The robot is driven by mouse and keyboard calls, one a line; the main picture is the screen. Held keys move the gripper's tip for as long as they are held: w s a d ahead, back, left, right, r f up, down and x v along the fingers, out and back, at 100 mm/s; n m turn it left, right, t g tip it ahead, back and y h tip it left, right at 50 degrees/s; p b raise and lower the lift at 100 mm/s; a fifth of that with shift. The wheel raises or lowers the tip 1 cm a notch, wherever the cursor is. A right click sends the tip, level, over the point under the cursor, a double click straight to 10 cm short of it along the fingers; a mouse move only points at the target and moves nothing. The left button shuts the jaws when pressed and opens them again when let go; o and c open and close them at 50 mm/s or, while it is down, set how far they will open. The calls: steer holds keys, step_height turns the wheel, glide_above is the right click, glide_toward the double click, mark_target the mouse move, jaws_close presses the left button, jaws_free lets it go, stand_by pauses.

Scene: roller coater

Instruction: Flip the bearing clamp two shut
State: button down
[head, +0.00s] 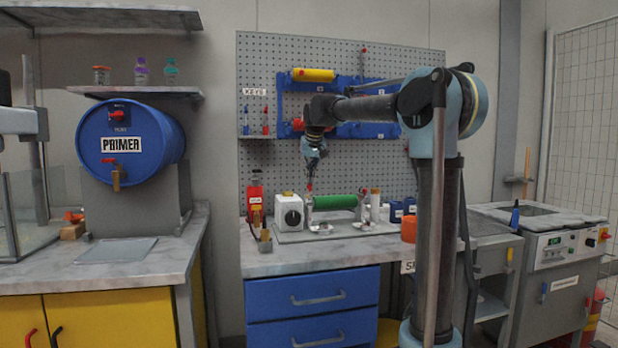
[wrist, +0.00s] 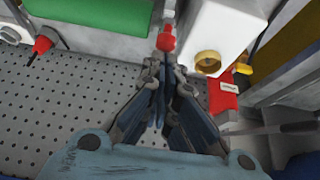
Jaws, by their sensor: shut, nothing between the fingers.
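The roller coater (head: 290,236) stands on the bench with its green roller (head: 335,202) lying across it; the roller also shows at the top left of the wrist view (wrist: 92,14). A clamp lever with a red knob (wrist: 166,38) stands up between the roller's end and the white box; its red tip shows in the head view (head: 309,187). I cannot tell whether this is bearing clamp two. My gripper (head: 312,172) hangs just above the lever, shut and empty. In the wrist view its fingertips (wrist: 164,68) are close to the knob; contact is unclear.
The white box (head: 290,211) and a red bottle (head: 255,197) stand left of the roller. A pegboard (head: 265,170) rises behind the bench. A red-tipped part (wrist: 42,44) shows left in the wrist view. An orange cup (head: 409,229) is at the right.

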mark_target(310, 185)
steer(key=shift+f, duration=0.1)
steer(key=shift+s+d+f+t+y, duration=0.15)
steer(key=shift+s+f+t, duration=0.25)
steer(key=shift+s+t, duration=0.15)
steer(key=shift+s+d+f+t+y, duration=0.15)
steer(key=shift+s+f+t, duration=0.2)
steer(key=shift+s+t, duration=0.15)
steer(key=shift+s+d+f, duration=0.15)
steer(key=shift+s+f, duration=0.25)
steer(key=shift+f, duration=0.15)
